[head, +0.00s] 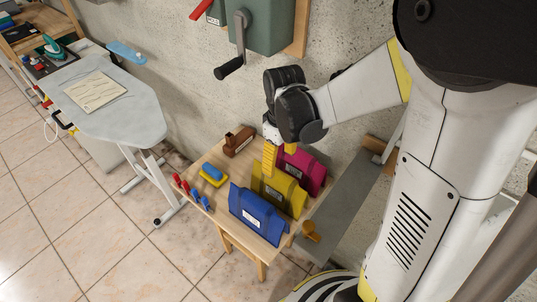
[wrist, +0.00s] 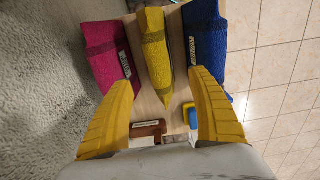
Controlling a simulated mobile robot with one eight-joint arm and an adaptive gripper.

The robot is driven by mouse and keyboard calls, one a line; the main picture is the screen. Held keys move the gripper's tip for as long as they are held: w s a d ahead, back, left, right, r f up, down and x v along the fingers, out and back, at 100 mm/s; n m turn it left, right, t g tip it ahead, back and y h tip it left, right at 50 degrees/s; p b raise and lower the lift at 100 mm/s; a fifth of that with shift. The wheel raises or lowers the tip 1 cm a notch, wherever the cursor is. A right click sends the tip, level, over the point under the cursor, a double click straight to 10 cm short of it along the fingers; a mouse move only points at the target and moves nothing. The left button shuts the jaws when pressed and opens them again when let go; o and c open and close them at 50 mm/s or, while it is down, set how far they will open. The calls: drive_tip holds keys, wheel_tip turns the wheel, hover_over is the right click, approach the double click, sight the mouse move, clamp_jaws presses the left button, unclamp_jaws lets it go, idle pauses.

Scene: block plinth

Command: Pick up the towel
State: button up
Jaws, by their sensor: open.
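Three textured, cloth-like folded pieces with white labels stand in a row on a small wooden table (head: 228,222): a blue one (head: 258,213), a yellow one (head: 278,190) and a magenta one (head: 306,170). I cannot tell which is the towel. In the wrist view the magenta piece (wrist: 100,45) is left, the yellow piece (wrist: 155,50) middle and the blue piece (wrist: 206,35) right. A flat beige cloth-like piece (head: 96,92) lies on the ironing board (head: 135,115). My gripper (head: 280,160) is open and empty above the table; its fingers (wrist: 163,85) show either side of the yellow piece.
A brown block (head: 238,141), a blue-and-yellow item (head: 213,174) and small red and blue pieces (head: 192,192) share the table. A green wall box with a crank (head: 262,25) hangs above. Tiled floor (head: 120,250) is clear at front left.

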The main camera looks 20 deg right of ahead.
sight(280, 176)
drive_tip(key=f+b, duration=0.5)
drive_tip(key=f, duration=0.6)
drive_tip(key=shift+d, duration=0.2)
drive_tip(key=shift+r, duration=0.1)
drive_tip(key=shift+c, duration=0.3)
drive_tip(key=c, duration=1.4)
